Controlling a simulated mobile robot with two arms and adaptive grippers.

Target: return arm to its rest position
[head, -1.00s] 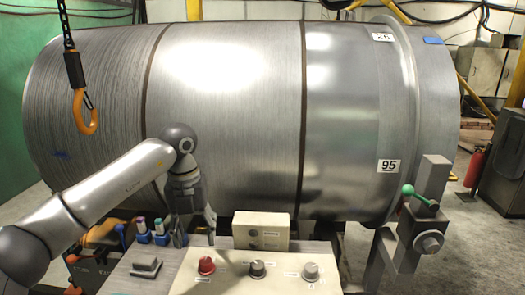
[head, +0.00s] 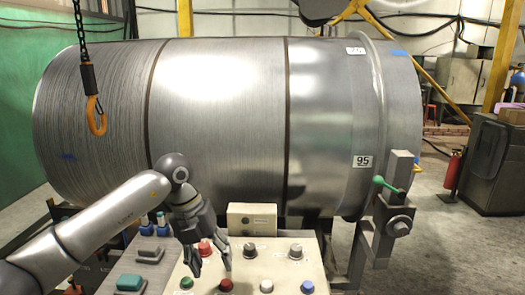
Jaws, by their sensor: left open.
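My left arm comes in from the left edge, bent at a joint beside the steel drum's lower front. My left gripper (head: 212,272) points down over the control panel (head: 325,268). Its fingers are apart and empty. They are near the red knob (head: 205,247), the green button (head: 186,283) and a red button (head: 226,285); I cannot tell whether they touch the panel. My right gripper is not in view.
The large steel drum (head: 215,120) fills the space behind the panel. An orange hook (head: 96,115) hangs on a chain at left. A green-knobbed lever (head: 385,183) stands right of the panel. A red fire extinguisher (head: 452,175) stands farther right, near open floor.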

